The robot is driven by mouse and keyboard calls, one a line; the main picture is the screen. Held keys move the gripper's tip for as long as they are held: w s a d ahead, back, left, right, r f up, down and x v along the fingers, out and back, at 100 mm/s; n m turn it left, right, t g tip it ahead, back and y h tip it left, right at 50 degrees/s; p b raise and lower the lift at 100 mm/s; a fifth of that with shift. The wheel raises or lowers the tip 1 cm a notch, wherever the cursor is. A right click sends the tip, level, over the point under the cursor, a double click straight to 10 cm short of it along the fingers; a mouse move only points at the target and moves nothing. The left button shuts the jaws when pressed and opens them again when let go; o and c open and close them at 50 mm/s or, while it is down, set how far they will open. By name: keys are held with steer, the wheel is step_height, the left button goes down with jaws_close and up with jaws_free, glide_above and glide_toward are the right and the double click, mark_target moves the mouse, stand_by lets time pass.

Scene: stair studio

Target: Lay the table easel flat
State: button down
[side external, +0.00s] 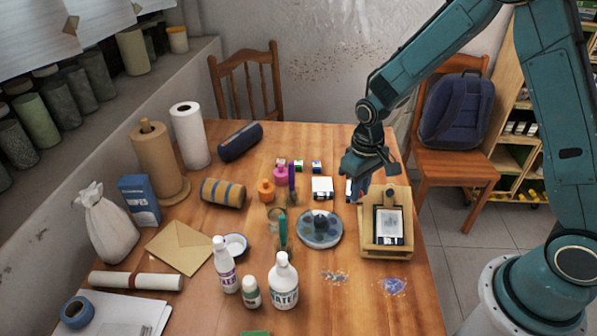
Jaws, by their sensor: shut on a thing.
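The table easel (401,237) is a light wooden frame near the right edge of the table. A dark-framed picture with a pale centre rests on its front. My gripper (360,186) is at the easel's upper left corner, pointing down. It is shut on the easel there, though the fingertips are small and partly hidden, so the exact contact is unclear. From this angle I cannot tell how steeply the easel's panel is tilted.
A round paint palette (319,230) lies left of the easel, with a small white box (322,188) behind it. White bottles (283,283) and a brown envelope (179,247) are farther left. A chair with a backpack (456,112) stands behind.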

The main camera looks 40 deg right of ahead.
steer(key=shift+w+d+f+g+y, duration=0.7)
steer(key=shift+f, duration=0.25)
steer(key=shift+w+d+f+g+y, duration=0.3)
steer(key=shift+f+g+y, duration=0.1)
steer(key=shift+f, duration=0.2)
steer(key=shift+w+d+f+g+y, duration=0.3)
steer(key=shift+f+g+y, duration=0.1)
steer(key=shift+f, duration=0.2)
steer(key=shift+w+d+f, duration=0.2)
steer(key=shift+f, duration=0.5)
steer(key=shift+d+f, duration=0.1)
steer(key=shift+f, duration=0.05)
steer(key=c, duration=1.5)
jaws_free()
steer(key=shift+o, duration=1)
